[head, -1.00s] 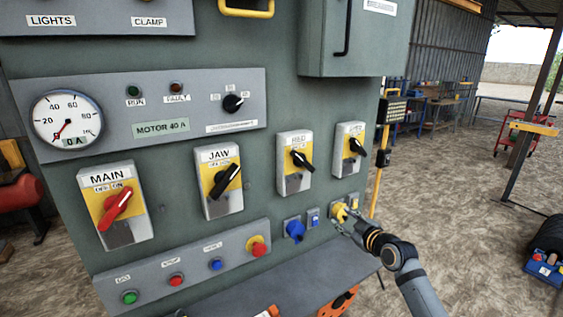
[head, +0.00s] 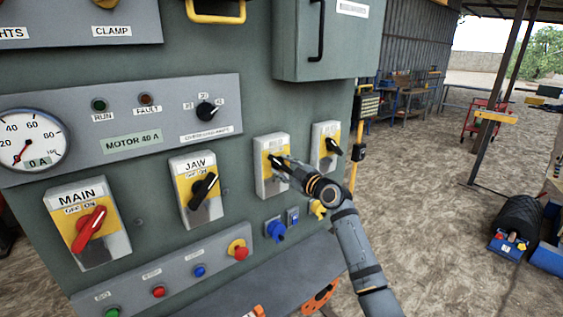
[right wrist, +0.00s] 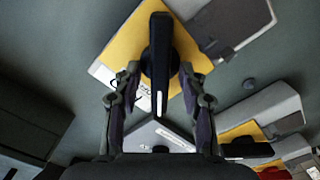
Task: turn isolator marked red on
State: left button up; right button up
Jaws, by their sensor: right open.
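The isolator (head: 264,184), third from the left on the green panel, has a grey body, a yellow plate and a black handle. In the right wrist view, the black handle (right wrist: 160,40) stands upright in the picture over the yellow plate (right wrist: 118,52). My right gripper (right wrist: 160,82) is open, with one finger on each side of the handle. Gaps show beside the handle, so the fingers do not look closed on it. My left gripper is not in view.
The MAIN isolator (head: 65,245) with a red handle and the JAW isolator (head: 187,212) are to the left. Another isolator (head: 320,158) is close on the right. Blue (head: 275,230) and yellow (head: 317,208) sockets sit below. A button strip (head: 180,275) runs lower left.

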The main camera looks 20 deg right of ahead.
jog(key=shift+w+a, duration=0.15)
jog(key=shift+w, duration=0.25)
jog(key=shift+c, duration=0.6)
grip_shut()
